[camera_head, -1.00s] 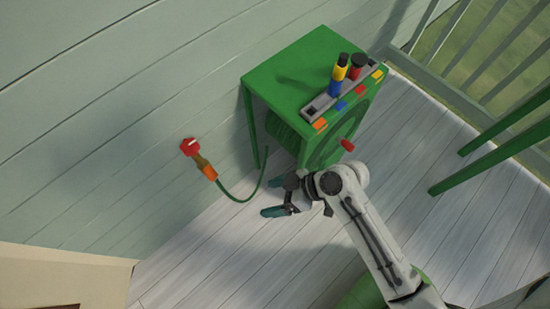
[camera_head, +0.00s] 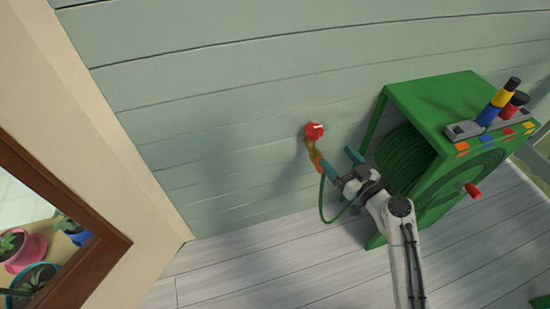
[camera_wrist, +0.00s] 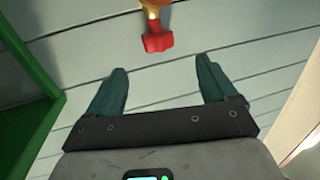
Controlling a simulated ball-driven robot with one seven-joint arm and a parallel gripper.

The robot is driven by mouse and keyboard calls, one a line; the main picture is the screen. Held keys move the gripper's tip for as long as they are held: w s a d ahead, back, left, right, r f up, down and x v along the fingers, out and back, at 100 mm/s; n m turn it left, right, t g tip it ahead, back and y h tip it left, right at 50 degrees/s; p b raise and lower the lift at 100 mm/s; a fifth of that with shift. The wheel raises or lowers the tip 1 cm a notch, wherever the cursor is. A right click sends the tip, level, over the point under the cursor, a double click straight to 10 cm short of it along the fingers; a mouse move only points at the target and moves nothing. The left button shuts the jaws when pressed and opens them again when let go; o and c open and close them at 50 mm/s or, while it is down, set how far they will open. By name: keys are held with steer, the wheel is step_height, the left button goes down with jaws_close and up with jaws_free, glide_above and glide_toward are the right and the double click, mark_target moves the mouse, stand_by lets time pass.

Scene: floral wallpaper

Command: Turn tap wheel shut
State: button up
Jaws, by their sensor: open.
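The red tap wheel (camera_head: 314,131) sits on the brass tap (camera_head: 315,156) on the pale green plank wall, with a green hose hanging from an orange connector below it. My gripper (camera_head: 341,161) is open and empty, just below and right of the tap in the head view. In the wrist view the red wheel (camera_wrist: 158,42) is at the top centre, ahead of and between the two teal fingers (camera_wrist: 160,88). It is apart from both fingertips.
A green hose reel cabinet (camera_head: 440,95) stands close on the right, with bottles (camera_head: 498,102) in a grey tray on top and a red crank knob (camera_head: 472,190). A wooden-framed window (camera_head: 75,255) with potted plants is at lower left. The wall left of the tap is clear.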

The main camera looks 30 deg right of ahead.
mark_target(319, 136)
steer(key=shift+m+h, duration=0.3)
steer(key=w, duration=0.7)
steer(key=w+d, duration=0.1)
steer(key=w, duration=0.3)
steer(key=shift+w+p, duration=0.2)
steer(key=shift+p, duration=0.15)
steer(key=c, duration=1.1)
